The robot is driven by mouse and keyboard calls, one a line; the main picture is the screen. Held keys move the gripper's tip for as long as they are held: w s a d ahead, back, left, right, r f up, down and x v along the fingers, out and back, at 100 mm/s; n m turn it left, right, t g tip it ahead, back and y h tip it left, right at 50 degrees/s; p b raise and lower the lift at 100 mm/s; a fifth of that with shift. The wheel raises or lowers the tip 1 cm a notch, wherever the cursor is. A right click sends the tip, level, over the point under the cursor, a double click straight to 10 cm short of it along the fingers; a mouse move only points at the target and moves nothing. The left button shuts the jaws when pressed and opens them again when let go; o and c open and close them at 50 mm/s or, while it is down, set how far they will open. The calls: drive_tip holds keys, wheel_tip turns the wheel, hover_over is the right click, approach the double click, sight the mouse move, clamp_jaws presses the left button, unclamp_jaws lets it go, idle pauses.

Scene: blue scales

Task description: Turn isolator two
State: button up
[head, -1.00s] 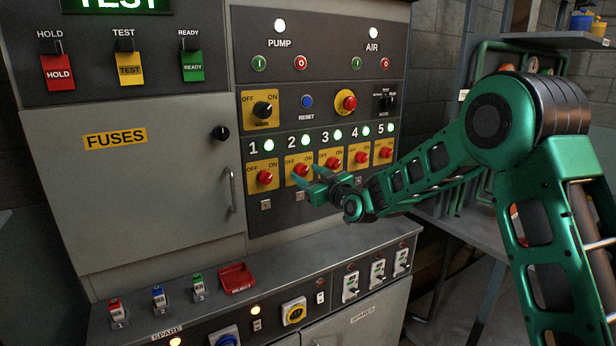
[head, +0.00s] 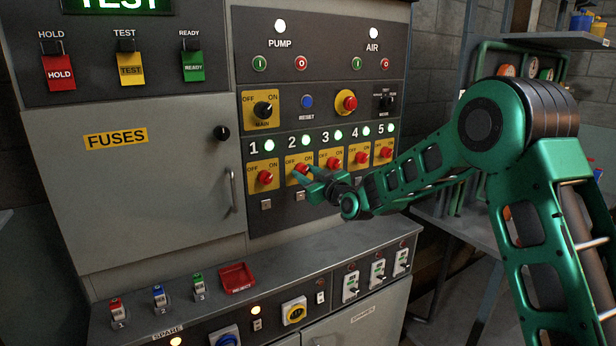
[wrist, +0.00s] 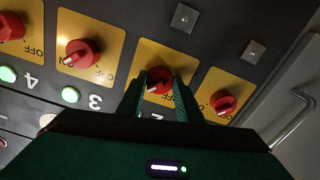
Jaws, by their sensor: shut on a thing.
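Isolator two is a red knob (head: 301,169) on a yellow OFF/ON plate (head: 291,162), second in the row of five, under the number 2 and a lit green lamp (head: 305,141). My gripper (head: 304,177) is at this knob, its green fingers partly covering the knob and plate in the head view. In the wrist view, which is turned over, the red knob (wrist: 158,82) sits between the two fingers of my gripper (wrist: 160,88), one on each side. The gripper is shut on it. A pale mark shows on the knob; its exact angle is hard to tell.
Isolator one's red knob (head: 265,177) and isolator three's red knob (head: 333,162) stand close on either side. Small square studs (head: 300,196) sit below the plates. A ledge with switches and a red reject tray (head: 237,277) juts out below.

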drive_tip(key=shift+w+d+r, duration=0.1)
drive_tip(key=shift+w+d, duration=0.05)
drive_tip(key=n, duration=0.8)
drive_tip(key=shift+n, duration=0.3)
drive_tip(key=n, duration=0.4)
drive_tip(key=shift+n, duration=0.3)
drive_tip(key=n, duration=0.4)
drive_tip(key=shift+n, duration=0.3)
drive_tip(key=o, duration=1)
drive_tip(key=shift+f, duration=0.2)
drive_tip(key=shift+o, duration=0.2)
